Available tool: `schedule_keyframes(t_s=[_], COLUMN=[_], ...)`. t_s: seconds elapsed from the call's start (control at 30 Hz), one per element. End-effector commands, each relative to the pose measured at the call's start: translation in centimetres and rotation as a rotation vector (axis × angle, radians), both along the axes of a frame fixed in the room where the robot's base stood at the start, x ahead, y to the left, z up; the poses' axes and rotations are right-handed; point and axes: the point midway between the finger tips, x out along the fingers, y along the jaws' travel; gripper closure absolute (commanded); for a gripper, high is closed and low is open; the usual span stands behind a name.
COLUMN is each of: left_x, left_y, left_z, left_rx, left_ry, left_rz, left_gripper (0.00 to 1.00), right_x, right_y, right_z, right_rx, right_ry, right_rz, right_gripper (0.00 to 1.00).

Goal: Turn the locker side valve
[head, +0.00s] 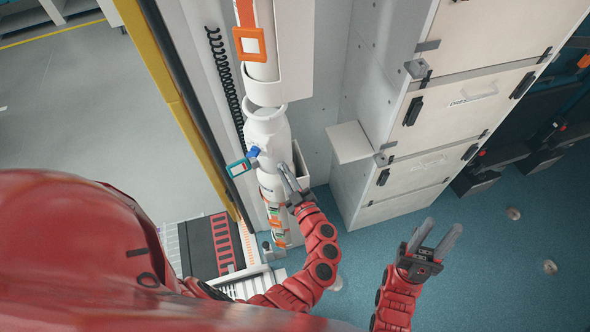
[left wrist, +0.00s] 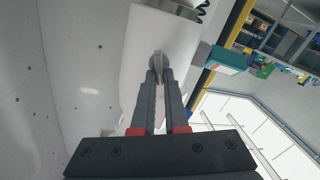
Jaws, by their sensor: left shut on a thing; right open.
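A white cylinder (head: 268,135) with a collar stands upright against the wall in the head view, and its white body (left wrist: 190,35) fills the upper middle of the left wrist view. A small grey valve handle (left wrist: 157,62) sticks out from it. My left gripper (left wrist: 160,76) is shut on this handle, with one finger on each side. In the head view my left gripper (head: 286,172) touches the locker-facing side of the cylinder and hides the handle. My right gripper (head: 434,238) is open and empty above the blue floor, to the right of the cylinder.
A grey locker (head: 435,125) with latched doors stands to the right, with a small ledge (head: 348,142) on its side. A teal gauge-like box (head: 238,167) and a blue fitting (head: 253,152) sit on the cylinder's left. The blue floor (head: 480,270) near my right gripper is mostly clear.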

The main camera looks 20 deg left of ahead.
Motion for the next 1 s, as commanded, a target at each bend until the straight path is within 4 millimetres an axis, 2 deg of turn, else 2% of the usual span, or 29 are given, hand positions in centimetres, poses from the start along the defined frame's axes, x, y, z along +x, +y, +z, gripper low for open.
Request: schedule_keyframes(t_s=[0.27,0.47,0.67,1.0], left_x=[0.1,0.0,-0.1,-0.2], left_y=[0.1,0.2,0.3,0.3], left_z=[0.2,-0.1,-0.5,-1.0], left_rx=[-0.006,-0.055,-0.153,-0.385], left_ry=[-0.014,-0.062,-0.158,-0.376], left_rz=[0.000,0.002,0.003,-0.001], left_gripper=[1.00,1.00,1.00,1.00], right_x=[0.0,0.0,-0.1,-0.2], right_y=[0.0,0.0,0.1,0.2], right_z=[-0.2,-1.5,-3.8,-9.2], right_rx=[0.000,0.000,0.000,0.000], right_ry=[0.000,0.000,0.000,0.000], right_rz=[0.000,0.000,0.000,0.000], right_gripper=[0.59,0.59,0.59,0.59])
